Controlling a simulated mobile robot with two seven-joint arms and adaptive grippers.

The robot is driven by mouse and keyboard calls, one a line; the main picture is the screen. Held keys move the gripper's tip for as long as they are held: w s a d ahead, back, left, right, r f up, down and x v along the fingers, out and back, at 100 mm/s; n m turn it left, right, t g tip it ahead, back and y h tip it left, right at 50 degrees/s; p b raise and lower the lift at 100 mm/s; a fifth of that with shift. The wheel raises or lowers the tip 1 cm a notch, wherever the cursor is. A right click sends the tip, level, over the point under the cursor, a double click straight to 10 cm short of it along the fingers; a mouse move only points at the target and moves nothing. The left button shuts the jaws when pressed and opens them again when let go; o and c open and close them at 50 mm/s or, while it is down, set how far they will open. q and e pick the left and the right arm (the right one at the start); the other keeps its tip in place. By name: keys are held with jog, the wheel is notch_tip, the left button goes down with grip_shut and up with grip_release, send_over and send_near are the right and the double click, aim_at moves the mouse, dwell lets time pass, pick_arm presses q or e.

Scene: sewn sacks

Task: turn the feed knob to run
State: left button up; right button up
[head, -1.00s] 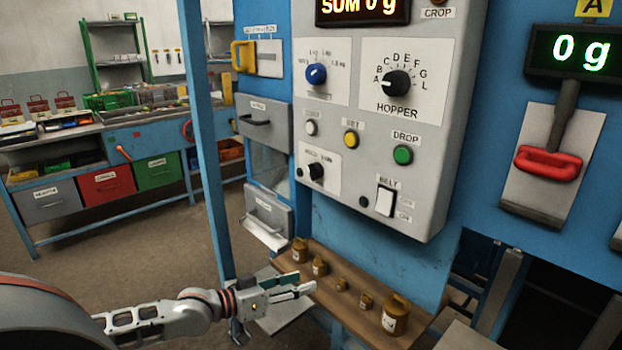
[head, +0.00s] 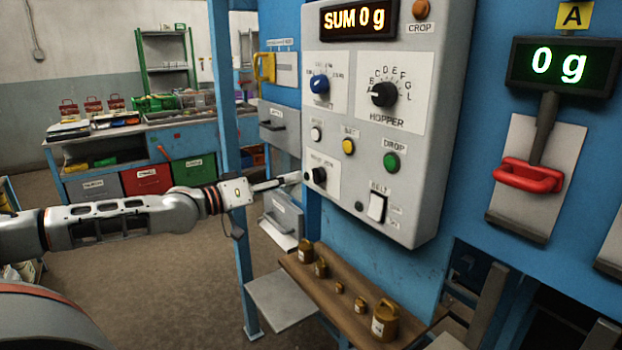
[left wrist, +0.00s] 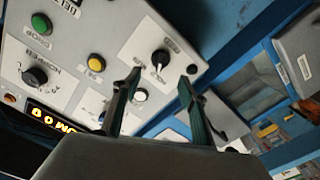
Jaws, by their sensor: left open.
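The black knob (head: 319,175), with a small white plate, is at the lower left of the grey control panel (head: 417,150). I take it to be the feed knob; its plate lettering is too blurred to read surely, and I cannot tell its setting. My left gripper (head: 296,178) is just left of the knob in the head view, at about its height. In the left wrist view, the open fingers (left wrist: 163,76) point at the panel, with the knob (left wrist: 160,60) showing between the fingertips. They look apart from it. My right gripper is not in view.
Above the knob are a white button (head: 316,134), a yellow button (head: 348,147) and the blue knob (head: 319,84). The hopper knob (head: 384,94), green drop button (head: 391,162) and belt switch (head: 376,208) are to the right. A wooden shelf (head: 338,293) with several brass weights is below.

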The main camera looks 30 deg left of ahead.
aim_at(312, 175)
pick_arm(q)
jog(key=x, duration=0.6)
jog(key=shift+d+r+b, duration=0.1)
jog(key=shift+b, duration=0.3)
jog(key=shift+w+d, duration=0.25)
jog(key=shift+w, duration=0.35)
jog(key=shift+f, duration=0.25)
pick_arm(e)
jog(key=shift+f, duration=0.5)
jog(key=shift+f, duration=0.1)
pick_arm(q)
jog(key=c, duration=1.1)
